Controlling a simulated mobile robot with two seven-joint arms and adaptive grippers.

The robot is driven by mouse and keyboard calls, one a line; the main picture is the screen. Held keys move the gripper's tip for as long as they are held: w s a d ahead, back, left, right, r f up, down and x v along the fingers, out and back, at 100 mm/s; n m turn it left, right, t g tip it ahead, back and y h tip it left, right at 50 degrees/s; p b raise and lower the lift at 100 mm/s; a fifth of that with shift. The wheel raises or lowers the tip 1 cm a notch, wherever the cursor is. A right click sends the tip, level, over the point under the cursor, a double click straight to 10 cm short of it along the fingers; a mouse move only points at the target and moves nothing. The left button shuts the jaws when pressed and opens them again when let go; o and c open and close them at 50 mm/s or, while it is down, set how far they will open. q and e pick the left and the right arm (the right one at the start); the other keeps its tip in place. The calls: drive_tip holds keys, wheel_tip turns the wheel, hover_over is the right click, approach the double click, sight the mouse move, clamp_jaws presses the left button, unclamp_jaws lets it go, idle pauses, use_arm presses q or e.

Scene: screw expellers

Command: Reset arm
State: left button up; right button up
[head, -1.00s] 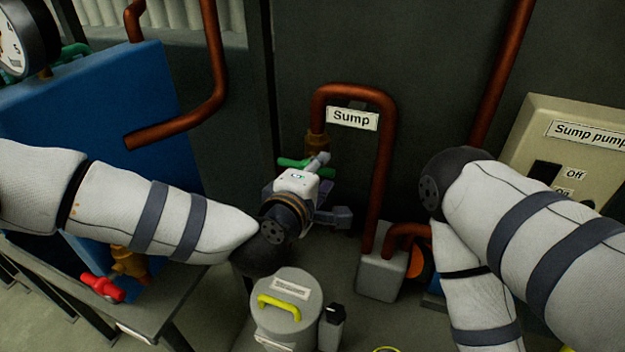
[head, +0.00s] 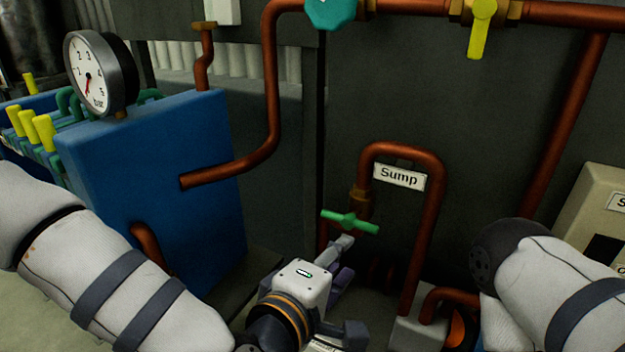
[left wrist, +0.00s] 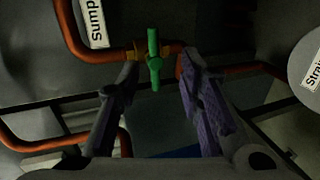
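My left gripper (head: 345,262) is low in the middle of the head view, below the green valve handle (head: 350,222) on the copper sump pipe. The green handle also shows in that view (left wrist: 154,60), just beyond the fingertips. I cannot tell whether it is touched. My right arm enters the head view from the right, but its gripper is out of view.
A "Sump" label (head: 399,177) sits beside the bent pipe (head: 437,200). A blue tank (head: 160,180) with a round gauge (head: 90,75) stands at left. A beige control box (head: 590,215) is at right. Yellow (head: 481,25) and teal (head: 331,10) valve handles are on the upper pipe.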

use_arm(q)
drive_tip(key=s+a+f+m+g+y, duration=0.1)
drive_tip(key=s+a+f+m+g, duration=0.15)
drive_tip(key=s+f, duration=0.35)
drive_tip(key=s+a+f+m+g+y+p, duration=0.1)
drive_tip(key=s+a+f+m+g, duration=0.15)
drive_tip(key=s+a+f, duration=0.4)
drive_tip(key=s+a+f+m+g+y, duration=0.1)
drive_tip(key=s+f+g, duration=0.25)
drive_tip(key=f, duration=0.45)
drive_tip(key=s+a+f+m+g+y, duration=0.2)
drive_tip(key=s+a+g, duration=0.1)
drive_tip(key=s+a, duration=0.6)
drive_tip(key=s+a+f+m+g+y, duration=0.2)
drive_tip(key=s+a+f+g+y, duration=0.1)
drive_tip(key=s+a, duration=0.7)
drive_tip(key=shift+s+p, duration=0.45)
drive_tip(key=shift+s, duration=0.4)
use_arm(e)
drive_tip(key=shift+w+r+t, duration=0.5)
drive_tip(key=shift+w+r, duration=0.7)
use_arm(q)
drive_tip(key=shift+a, duration=0.1)
